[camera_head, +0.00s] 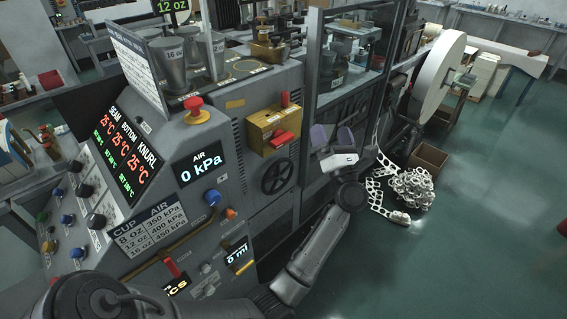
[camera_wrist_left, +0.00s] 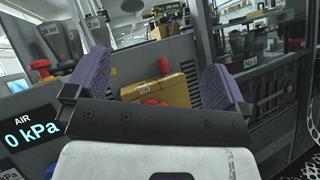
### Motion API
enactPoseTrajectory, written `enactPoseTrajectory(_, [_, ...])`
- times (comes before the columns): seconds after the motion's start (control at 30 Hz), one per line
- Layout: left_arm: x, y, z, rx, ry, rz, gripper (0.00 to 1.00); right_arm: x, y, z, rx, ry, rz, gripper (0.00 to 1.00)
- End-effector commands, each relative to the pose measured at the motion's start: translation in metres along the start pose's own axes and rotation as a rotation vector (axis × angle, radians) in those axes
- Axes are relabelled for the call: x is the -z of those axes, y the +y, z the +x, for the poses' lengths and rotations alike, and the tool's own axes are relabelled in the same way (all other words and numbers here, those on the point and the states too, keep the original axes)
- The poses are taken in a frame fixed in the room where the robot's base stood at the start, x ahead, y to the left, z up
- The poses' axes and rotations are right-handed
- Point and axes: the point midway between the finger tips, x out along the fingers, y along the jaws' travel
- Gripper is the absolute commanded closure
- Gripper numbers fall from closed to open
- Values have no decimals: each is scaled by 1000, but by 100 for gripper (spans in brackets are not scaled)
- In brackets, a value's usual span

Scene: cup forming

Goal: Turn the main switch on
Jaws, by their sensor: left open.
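The main switch is a yellow box (camera_head: 265,131) on the grey machine's front, with a red lever (camera_head: 282,139) low on its face and a red part (camera_head: 285,99) at its top. In the left wrist view the yellow box (camera_wrist_left: 176,92) shows an ON label, with the red part above it. My left gripper (camera_head: 331,131) has purple pads spread open and empty. It is to the right of the box in the head view, apart from it. In the wrist view the box lies between the pads (camera_wrist_left: 155,84), beyond them; the gripper body hides its lower part. My right gripper is not in view.
A red emergency button (camera_head: 195,106) and an AIR display reading 0 kPa (camera_head: 206,170) are left of the box. A black handwheel (camera_head: 277,176) is below it. A glazed frame (camera_head: 345,60) stands behind my gripper. White scrap (camera_head: 412,188) lies on the floor at right.

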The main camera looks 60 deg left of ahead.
Motion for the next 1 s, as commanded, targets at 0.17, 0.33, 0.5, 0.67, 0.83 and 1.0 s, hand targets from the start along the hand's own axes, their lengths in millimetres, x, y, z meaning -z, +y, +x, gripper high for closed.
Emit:
enactPoseTrajectory(0.17, [64,-22,-12,-154,337,-197,0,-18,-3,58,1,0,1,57])
enactPoseTrajectory(0.33, [93,-34,-24,-251,550,-298,0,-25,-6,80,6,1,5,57])
enactPoseTrajectory(0.5, [104,-38,-30,-299,651,-339,0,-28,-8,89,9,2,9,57])
enactPoseTrajectory(0.67, [116,-36,-21,-314,676,-347,0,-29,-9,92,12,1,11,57])
enactPoseTrajectory(0.83, [135,-31,1,-313,674,-346,0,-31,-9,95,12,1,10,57])
enactPoseTrajectory(1.0, [156,-26,25,-313,672,-345,0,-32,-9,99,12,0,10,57])
